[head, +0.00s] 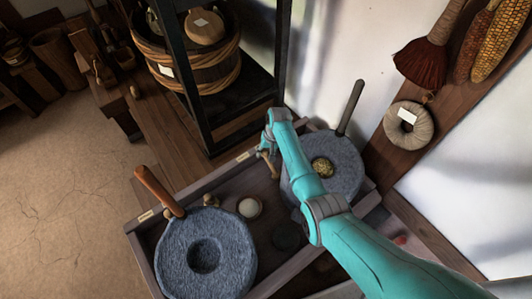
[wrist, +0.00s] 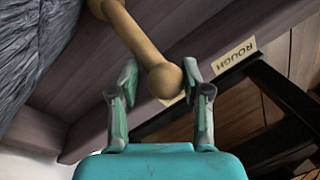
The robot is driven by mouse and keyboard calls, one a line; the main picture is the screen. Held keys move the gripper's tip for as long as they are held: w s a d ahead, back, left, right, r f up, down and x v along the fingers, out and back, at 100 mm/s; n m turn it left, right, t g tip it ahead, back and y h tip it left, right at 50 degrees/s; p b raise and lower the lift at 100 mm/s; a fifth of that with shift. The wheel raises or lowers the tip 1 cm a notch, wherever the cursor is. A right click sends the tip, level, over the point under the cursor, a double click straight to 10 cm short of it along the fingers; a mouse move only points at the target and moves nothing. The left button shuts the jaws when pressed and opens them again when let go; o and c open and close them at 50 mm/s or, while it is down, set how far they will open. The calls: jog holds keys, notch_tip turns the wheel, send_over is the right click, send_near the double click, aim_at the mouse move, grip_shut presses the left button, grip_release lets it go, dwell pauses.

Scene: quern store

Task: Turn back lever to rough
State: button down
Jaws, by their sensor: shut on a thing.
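The back lever, a pale wooden rod with a round knob (wrist: 163,80), runs up from the knob in the wrist view. It also shows as a small tan piece (head: 270,164) beside the back quern (head: 345,165) in the head view. My gripper (wrist: 160,72) is shut on the knob, one finger on each side. It also shows in the head view (head: 267,146). A label reading ROUGH (wrist: 238,54) is on the wooden rim, right of the knob.
The front quern (head: 225,246), with a brown handle (head: 158,190), stands at the lower left of the same wooden tray (head: 192,190). A black metal frame (head: 185,95) rises just behind the tray's rim. A small round pale piece (head: 249,207) sits between the querns.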

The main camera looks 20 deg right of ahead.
jog(key=shift+s+a, duration=0.1)
jog(key=shift+s+a+f+n+g, duration=0.1)
jog(key=shift+s+a+n+g, duration=0.1)
jog(key=shift+a+n, duration=0.4)
jog(key=shift+s+a+n+g, duration=0.1)
jog(key=shift+s+a+n, duration=0.1)
jog(key=shift+n, duration=0.7)
jog(key=shift+s+a+n+g, duration=0.15)
jog(key=shift+s+a+n, duration=0.2)
jog(key=shift+n, duration=0.35)
jog(key=shift+s+a+n+g, duration=0.15)
jog(key=shift+s+a+n, duration=0.15)
jog(key=shift+n, duration=0.4)
jog(key=shift+s+f, duration=0.1)
jog(key=c, duration=0.5)
grip_release()
jog(key=r, duration=0.4)
jog(key=d+r, duration=0.1)
jog(key=r, duration=0.3)
jog(key=d+r, duration=0.1)
jog(key=r, duration=0.3)
jog(key=shift+w+d, duration=0.15)
jog(key=shift+w, duration=0.25)
